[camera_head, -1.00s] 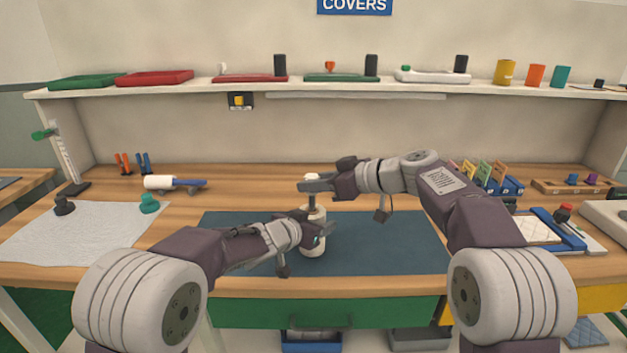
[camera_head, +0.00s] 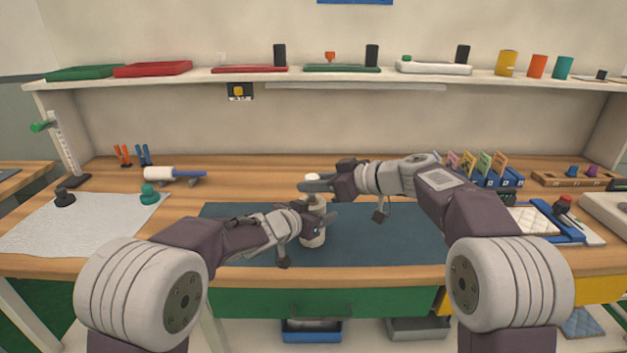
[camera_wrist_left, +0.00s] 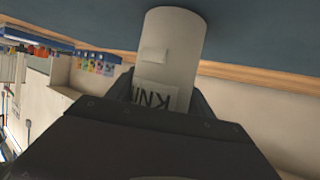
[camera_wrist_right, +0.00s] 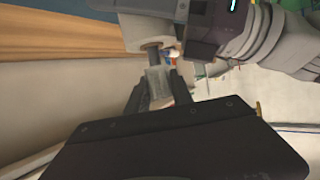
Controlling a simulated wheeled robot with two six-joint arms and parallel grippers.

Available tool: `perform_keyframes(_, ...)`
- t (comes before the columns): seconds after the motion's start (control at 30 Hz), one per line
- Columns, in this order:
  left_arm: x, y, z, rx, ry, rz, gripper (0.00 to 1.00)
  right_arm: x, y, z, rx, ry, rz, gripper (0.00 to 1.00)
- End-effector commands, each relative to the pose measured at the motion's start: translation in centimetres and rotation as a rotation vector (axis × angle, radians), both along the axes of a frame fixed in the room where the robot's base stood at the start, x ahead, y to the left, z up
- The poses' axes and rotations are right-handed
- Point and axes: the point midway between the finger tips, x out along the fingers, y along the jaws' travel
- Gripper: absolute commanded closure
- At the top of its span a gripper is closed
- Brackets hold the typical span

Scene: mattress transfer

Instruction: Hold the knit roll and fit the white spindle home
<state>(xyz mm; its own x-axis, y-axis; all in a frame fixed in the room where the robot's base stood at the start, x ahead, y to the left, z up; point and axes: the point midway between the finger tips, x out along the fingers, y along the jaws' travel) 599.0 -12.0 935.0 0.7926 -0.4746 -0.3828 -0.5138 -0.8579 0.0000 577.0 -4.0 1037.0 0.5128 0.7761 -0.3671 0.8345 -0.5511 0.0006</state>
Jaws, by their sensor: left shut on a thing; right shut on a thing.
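The knit roll (camera_head: 312,239), a white upright cylinder, stands over the dark mat. My left gripper (camera_head: 318,220) is shut around its side; the left wrist view shows the roll (camera_wrist_left: 176,40) and part of its printed label. The white spindle (camera_head: 313,178) is upright directly above the roll, its pale top in my right gripper (camera_head: 306,186), which is shut on it. In the right wrist view the spindle (camera_wrist_right: 158,82) shows between the fingers, with a short dark shaft running to the roll's end (camera_wrist_right: 148,40). How deep the shaft sits inside is hidden.
The dark mat (camera_head: 390,240) is clear around the roll. A white roller with a blue handle (camera_head: 185,177) lies at the back left. A pale sheet (camera_head: 70,225) with two knobs is at left. A blue tray (camera_head: 560,230) and coloured racks stand at right.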

Motion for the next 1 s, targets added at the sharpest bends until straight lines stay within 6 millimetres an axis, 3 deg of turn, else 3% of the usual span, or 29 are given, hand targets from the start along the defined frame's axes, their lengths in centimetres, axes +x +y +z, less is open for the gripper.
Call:
perform_keyframes(0.97,0.0,0.0,-0.1,0.001,0.002,0.000,0.75,0.0,0.0,-2.4,0.000,0.000,-0.001,1.00)
perform_keyframes(1.0,0.0,0.0,-0.1,0.001,0.002,0.000,0.75,0.0,0.0,-2.4,0.001,-0.001,-0.001,0.67)
